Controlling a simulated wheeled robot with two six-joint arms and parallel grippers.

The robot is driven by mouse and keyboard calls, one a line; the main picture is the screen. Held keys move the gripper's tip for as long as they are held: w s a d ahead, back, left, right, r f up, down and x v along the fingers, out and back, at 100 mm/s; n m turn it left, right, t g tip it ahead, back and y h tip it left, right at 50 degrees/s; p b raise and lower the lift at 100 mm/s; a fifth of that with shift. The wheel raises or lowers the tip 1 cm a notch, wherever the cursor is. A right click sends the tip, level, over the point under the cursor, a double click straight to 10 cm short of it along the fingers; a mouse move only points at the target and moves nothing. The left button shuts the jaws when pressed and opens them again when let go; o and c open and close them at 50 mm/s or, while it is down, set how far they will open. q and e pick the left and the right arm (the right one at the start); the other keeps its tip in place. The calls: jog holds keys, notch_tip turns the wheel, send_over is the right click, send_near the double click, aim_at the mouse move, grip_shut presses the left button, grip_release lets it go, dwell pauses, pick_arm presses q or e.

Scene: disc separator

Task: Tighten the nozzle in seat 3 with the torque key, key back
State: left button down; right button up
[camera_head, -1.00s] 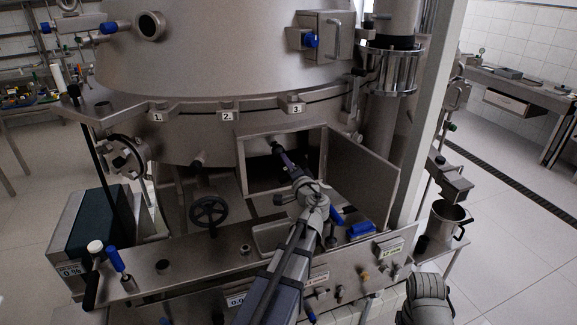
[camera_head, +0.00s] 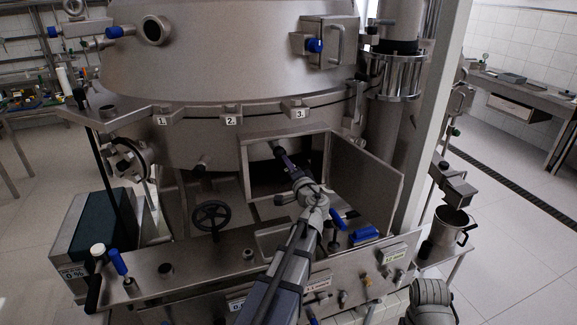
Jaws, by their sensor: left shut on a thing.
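The number 3 label (camera_head: 300,113) sits on the bowl rim above an open hatch (camera_head: 245,165). Just inside the hatch a short metal stub (camera_head: 277,147) sticks out below that label; the nozzle itself cannot be made out. My left gripper (camera_head: 302,184) is in front of the hatch, shut on a slim dark purple tool (camera_head: 289,164), which looks like the torque key. The tool points up and left, and its far end meets the stub or overlaps it in the view. The jaws hide the tool's near end. My right gripper is not in view.
The hatch door (camera_head: 365,185) stands open to the right. A blue block (camera_head: 364,234) and a blue-handled item (camera_head: 337,220) are on the deck right of my left gripper. A black handwheel (camera_head: 211,215) stands left. A metal pot (camera_head: 447,232) is at far right.

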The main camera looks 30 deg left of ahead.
pick_arm(q)
jog(key=shift+w+a, duration=0.1)
jog(key=shift+w+a, duration=0.35)
jog(key=shift+a, duration=0.1)
jog(key=shift+w+a, duration=0.1)
dwell(0.4)
jog(key=shift+w+a, duration=0.25)
jog(key=shift+a, duration=0.05)
dwell(0.4)
